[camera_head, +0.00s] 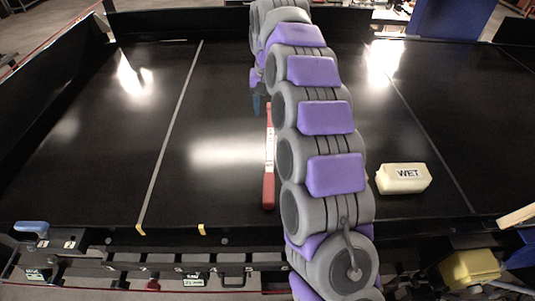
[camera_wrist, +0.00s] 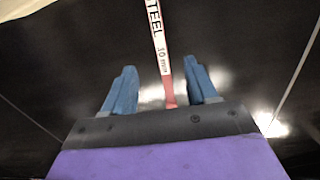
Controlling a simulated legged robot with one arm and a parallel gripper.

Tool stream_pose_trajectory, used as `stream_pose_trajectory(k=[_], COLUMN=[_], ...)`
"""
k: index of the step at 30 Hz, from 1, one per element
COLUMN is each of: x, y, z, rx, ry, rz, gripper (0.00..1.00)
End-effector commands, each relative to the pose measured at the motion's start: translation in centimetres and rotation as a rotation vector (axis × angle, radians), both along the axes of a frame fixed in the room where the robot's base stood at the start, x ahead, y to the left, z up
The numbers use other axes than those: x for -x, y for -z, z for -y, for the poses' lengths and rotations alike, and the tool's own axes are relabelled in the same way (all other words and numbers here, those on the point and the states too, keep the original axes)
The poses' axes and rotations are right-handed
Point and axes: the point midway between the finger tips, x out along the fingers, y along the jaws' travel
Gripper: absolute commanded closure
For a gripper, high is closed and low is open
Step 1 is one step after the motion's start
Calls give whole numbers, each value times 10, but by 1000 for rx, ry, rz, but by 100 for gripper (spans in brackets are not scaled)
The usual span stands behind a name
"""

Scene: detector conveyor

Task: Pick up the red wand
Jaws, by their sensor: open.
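The red wand (camera_head: 269,150) lies on the black conveyor belt, lengthwise toward the far side, with a white label along its middle. My arm covers part of the view just to its right. In the wrist view the wand (camera_wrist: 159,45) runs between my two blue fingers, and its label reads "STEEL 10 mm". My gripper (camera_wrist: 162,82) is open, with a finger on each side of the wand and a gap on both sides. In the head view only a blue fingertip of my gripper (camera_head: 257,104) shows, near the wand's far end.
A cream block marked "WET" (camera_head: 403,178) sits on the belt to the right of my arm. A black rail with a blue handle (camera_head: 31,227) runs along the near edge. A yellow object (camera_head: 470,267) is at the lower right. The belt left of the wand is clear.

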Motion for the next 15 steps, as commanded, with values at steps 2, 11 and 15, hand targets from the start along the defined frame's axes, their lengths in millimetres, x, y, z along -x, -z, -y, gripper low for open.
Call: stream_pose_trajectory(k=[2, 11, 15], x=[2, 3, 2], y=[11, 59, 85], z=[1, 5, 1], rx=[0, -3, 0], ry=[-1, -2, -1], rz=[-7, -9, -6], gripper=[43, 43, 43])
